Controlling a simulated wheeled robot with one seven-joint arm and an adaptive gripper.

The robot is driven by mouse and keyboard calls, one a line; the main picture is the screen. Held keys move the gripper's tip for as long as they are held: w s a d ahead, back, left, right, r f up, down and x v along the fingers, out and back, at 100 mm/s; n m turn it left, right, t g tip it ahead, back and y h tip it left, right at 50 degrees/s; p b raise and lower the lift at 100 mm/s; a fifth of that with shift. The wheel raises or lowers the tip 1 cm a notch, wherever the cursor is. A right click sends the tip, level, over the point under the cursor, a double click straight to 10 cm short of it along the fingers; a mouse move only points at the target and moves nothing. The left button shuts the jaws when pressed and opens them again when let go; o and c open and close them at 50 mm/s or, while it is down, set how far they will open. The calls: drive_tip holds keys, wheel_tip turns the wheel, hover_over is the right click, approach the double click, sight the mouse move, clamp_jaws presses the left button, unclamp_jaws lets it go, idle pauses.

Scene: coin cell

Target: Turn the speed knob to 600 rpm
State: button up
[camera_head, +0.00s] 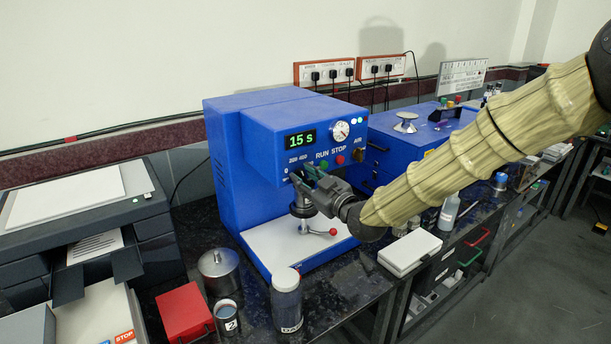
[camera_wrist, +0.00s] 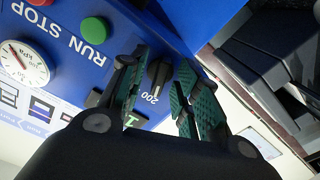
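The blue machine (camera_head: 223,167) stands on the bench with its control panel facing my arm. A black knob (camera_wrist: 158,76) shows in the wrist view, with the number 200 printed beside it; other scale marks are hidden. My gripper (camera_wrist: 160,82) has one green-padded finger on each side of the knob. The fingers are apart, with narrow gaps seeming to show beside the knob; contact is not clear. In the head view my gripper (camera_head: 309,177) is at the lower panel and hides the knob. The display (camera_head: 300,139) reads 15 s.
A green RUN button (camera_wrist: 95,30) and a red STOP button (camera_head: 340,160) sit close to my gripper. A round gauge (camera_head: 341,131) is above them. A red-balled lever (camera_head: 333,232) stands below. A jar (camera_head: 287,300) and metal pot (camera_head: 219,271) stand in front.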

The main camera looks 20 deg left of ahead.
drive_tip(key=shift+w+a, duration=0.15)
drive_tip(key=shift+a, duration=0.05)
drive_tip(key=c, duration=0.7)
drive_tip(key=shift+o, duration=0.2)
